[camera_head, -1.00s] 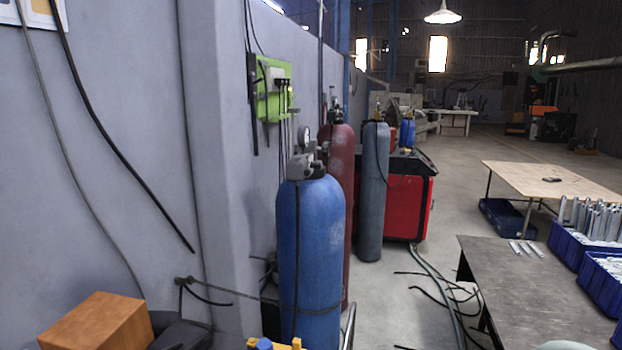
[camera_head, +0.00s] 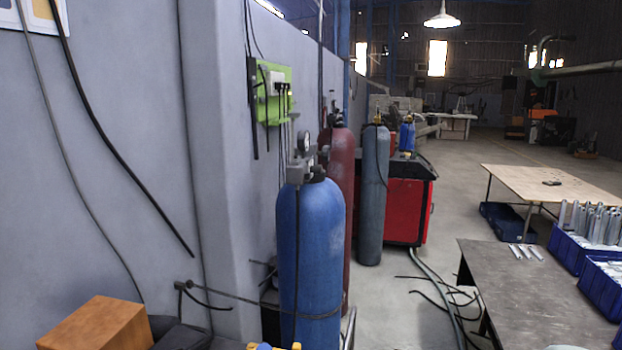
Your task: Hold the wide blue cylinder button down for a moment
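At the bottom edge, a small blue round piece (camera_head: 263,346) shows its top beside yellow parts (camera_head: 290,347). Most of it is cut off by the frame, so I cannot tell whether it is the wide blue cylinder button or whether it is pressed. The tall blue object in the middle is a gas cylinder (camera_head: 311,250) with a valve on top, standing upright by the wall. My gripper is not in view.
An orange-brown box (camera_head: 98,328) and a dark item (camera_head: 180,333) are at the bottom left. A grey table (camera_head: 535,290) stands right, with blue crates (camera_head: 572,254) of metal parts. Loose hoses lie on the floor between.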

